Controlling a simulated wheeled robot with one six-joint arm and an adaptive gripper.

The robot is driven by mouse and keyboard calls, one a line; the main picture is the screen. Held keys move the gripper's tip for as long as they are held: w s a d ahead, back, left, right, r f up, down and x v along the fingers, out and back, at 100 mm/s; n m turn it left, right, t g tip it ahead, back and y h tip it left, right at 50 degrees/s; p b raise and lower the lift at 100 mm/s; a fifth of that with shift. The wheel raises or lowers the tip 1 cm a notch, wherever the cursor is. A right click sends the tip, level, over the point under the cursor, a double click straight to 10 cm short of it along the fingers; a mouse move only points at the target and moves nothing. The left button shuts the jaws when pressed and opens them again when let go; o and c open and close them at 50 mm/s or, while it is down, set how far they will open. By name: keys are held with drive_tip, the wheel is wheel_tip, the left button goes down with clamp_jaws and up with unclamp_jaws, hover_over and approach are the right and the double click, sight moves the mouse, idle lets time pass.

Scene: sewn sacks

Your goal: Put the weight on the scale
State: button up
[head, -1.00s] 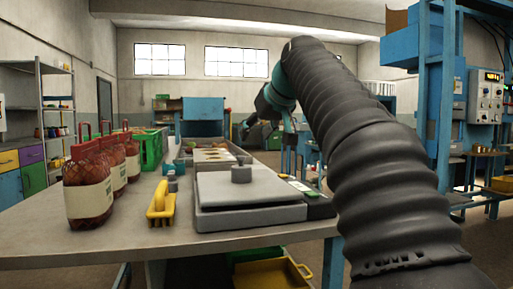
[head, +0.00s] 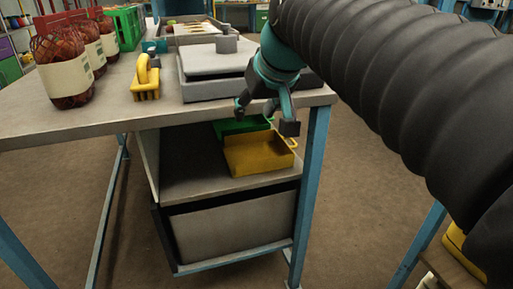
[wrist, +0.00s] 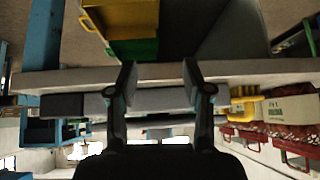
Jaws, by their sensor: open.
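The scale (head: 205,88) is a flat grey platform with a pale plate, near the right front edge of the table. My gripper (head: 265,114) is open and empty, pointing down in front of the table's front right edge, nearer to me than the scale. In the wrist view the open fingers (wrist: 160,84) lie across the table edge, with the picture upside down. I cannot make out the weight there.
A yellow-handled caddy (head: 146,85) sits left of the scale, beside net sacks (head: 66,85). A green crate (head: 127,27) stands behind. Below the table top (head: 95,112), a shelf holds a yellow bin (head: 258,155) and a green bin (head: 240,126). Floor right of the table leg is open.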

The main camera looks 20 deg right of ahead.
drive_tip(key=s+f+g, duration=0.1)
drive_tip(key=s+f, duration=0.6)
drive_tip(key=f, duration=0.3)
drive_tip(key=s+f+g+h, duration=0.1)
drive_tip(key=s+f, duration=0.7)
drive_tip(key=f, duration=0.3)
drive_tip(key=shift+m, duration=0.3)
drive_tip(key=shift+r, duration=0.1)
drive_tip(key=shift+c, duration=0.7)
drive_tip(key=shift+d, duration=0.1)
